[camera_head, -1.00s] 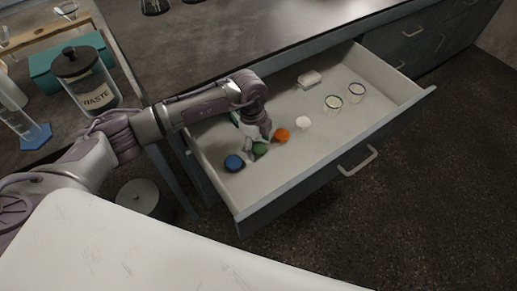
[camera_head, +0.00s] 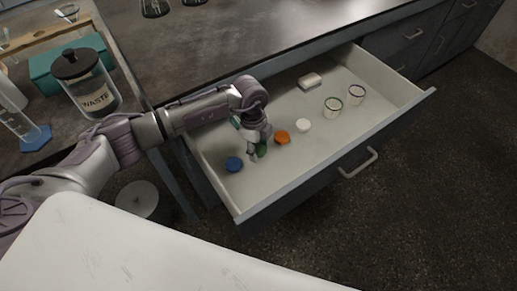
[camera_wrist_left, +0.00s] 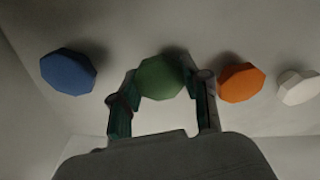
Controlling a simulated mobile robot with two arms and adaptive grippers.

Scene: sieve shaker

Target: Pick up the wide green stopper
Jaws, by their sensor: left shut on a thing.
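The wide green stopper (camera_wrist_left: 160,77) is between the two fingertips of my left gripper (camera_wrist_left: 160,90) in the left wrist view, with a finger against each side. In the head view the green stopper (camera_head: 261,149) is partly hidden by my left gripper (camera_head: 258,150), which reaches down into the open drawer. The gripper is shut on the stopper. I cannot tell whether the stopper is clear of the drawer floor. My right gripper is not in view.
The open drawer (camera_head: 330,150) also holds a blue stopper (camera_head: 234,164), an orange stopper (camera_head: 282,138), a white stopper (camera_head: 303,126), a white block (camera_head: 310,81) and two small cups (camera_head: 333,104) (camera_head: 356,95). The drawer walls surround my gripper. A waste jar (camera_head: 88,85) stands on the bench.

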